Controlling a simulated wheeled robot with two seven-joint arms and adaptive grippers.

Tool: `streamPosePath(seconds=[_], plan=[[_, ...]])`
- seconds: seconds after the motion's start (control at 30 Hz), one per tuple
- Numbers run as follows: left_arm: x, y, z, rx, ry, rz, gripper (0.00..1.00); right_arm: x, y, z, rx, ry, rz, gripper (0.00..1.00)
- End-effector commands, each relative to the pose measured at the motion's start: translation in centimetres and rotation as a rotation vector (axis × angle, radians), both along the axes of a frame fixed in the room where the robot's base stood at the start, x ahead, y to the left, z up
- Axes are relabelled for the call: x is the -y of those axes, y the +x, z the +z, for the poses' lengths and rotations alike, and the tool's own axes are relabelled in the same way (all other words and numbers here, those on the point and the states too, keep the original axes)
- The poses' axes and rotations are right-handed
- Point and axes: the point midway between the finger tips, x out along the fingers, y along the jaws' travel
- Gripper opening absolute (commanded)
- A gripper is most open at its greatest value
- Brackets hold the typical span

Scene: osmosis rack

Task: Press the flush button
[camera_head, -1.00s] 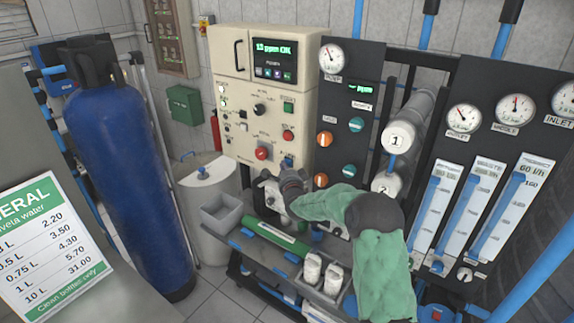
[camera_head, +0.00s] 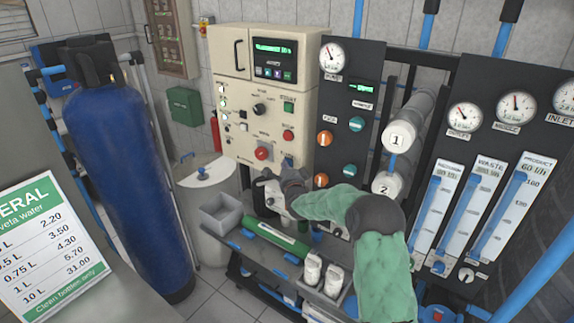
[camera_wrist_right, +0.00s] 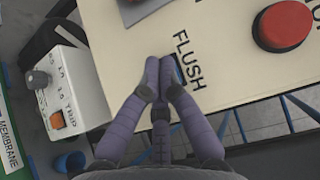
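The flush button shows as a small blue piece (camera_wrist_right: 179,70) beside the FLUSH label in the right wrist view, mostly hidden behind my fingers. In the head view it is the blue button (camera_head: 287,162) at the lower right of the cream control panel (camera_head: 262,95). My right gripper (camera_head: 264,178) is just below the panel's lower buttons. In the wrist view its fingertips (camera_wrist_right: 158,65) are together with nothing between them, overlapping the button's edge; I cannot tell if they touch it. My left gripper is not in view.
A red button (camera_wrist_right: 283,25) sits near the FLUSH label. A white box with knobs (camera_wrist_right: 65,95) is below the panel. A black gauge board (camera_head: 348,110) with valves stands right of the panel. A grey bin (camera_head: 221,213) and green tube (camera_head: 276,238) lie on the shelf below.

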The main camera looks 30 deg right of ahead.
Motion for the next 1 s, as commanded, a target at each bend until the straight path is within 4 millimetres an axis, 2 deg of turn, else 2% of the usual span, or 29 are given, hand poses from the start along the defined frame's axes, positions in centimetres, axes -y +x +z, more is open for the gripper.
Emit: streamPosePath(seconds=[0.5,0.83,1.0], plan=[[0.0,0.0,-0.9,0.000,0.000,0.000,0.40,-1.5,-0.7,0.0,0.000,0.001,0.000,0.00],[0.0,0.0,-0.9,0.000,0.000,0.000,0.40,-1.6,-0.7,0.0,0.000,0.000,0.000,0.00],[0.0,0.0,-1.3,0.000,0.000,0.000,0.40,-2.8,-1.1,0.0,0.001,0.000,0.002,0.00]])
